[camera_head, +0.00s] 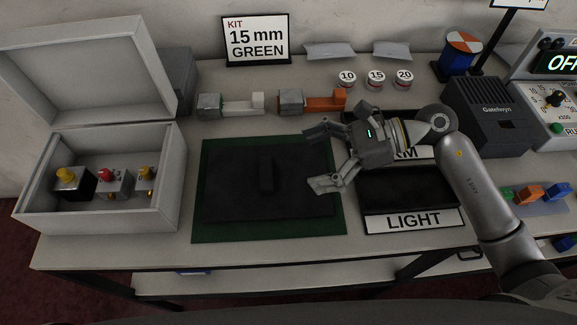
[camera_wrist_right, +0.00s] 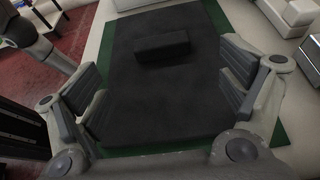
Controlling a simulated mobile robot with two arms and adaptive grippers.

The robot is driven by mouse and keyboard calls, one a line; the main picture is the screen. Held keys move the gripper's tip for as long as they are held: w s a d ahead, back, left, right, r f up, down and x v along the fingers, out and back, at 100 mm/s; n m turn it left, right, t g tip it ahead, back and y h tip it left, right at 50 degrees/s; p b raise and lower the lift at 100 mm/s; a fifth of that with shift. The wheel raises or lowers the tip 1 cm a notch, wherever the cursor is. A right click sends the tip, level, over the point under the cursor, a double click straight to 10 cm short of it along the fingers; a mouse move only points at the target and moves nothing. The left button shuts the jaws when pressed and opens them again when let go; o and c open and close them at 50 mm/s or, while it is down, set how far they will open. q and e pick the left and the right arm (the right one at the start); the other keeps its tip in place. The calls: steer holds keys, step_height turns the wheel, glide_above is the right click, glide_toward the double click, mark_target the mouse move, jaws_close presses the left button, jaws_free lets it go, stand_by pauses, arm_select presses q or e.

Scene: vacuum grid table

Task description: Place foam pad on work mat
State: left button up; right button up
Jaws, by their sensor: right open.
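The dark foam pad (camera_head: 230,190) lies flat on the green work mat (camera_head: 205,232) at the middle of the table. Green borders show around it, widest along the front. A dark oblong block (camera_head: 266,172) sits on the pad's top. My right gripper (camera_head: 322,158) is open and empty at the pad's right side, fingers pointing left. In the right wrist view the pad (camera_wrist_right: 165,110) and its block (camera_wrist_right: 161,48) show between and beyond the open fingers (camera_wrist_right: 163,87), with the mat (camera_wrist_right: 218,15) at the edges. My left gripper is not in view.
An open grey box (camera_head: 100,222) with several knobbed blocks stands left. A dark slot labelled LIGHT (camera_head: 408,190) lies right, partly under my right arm. Two clamp-like tools (camera_head: 290,102), weights (camera_head: 376,78) and a KIT sign (camera_head: 257,40) stand behind. A black Gatelwyn box (camera_head: 488,115) stands farther right.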

steer(key=shift+b+v, duration=0.35)
steer(key=shift+v, duration=1.6)
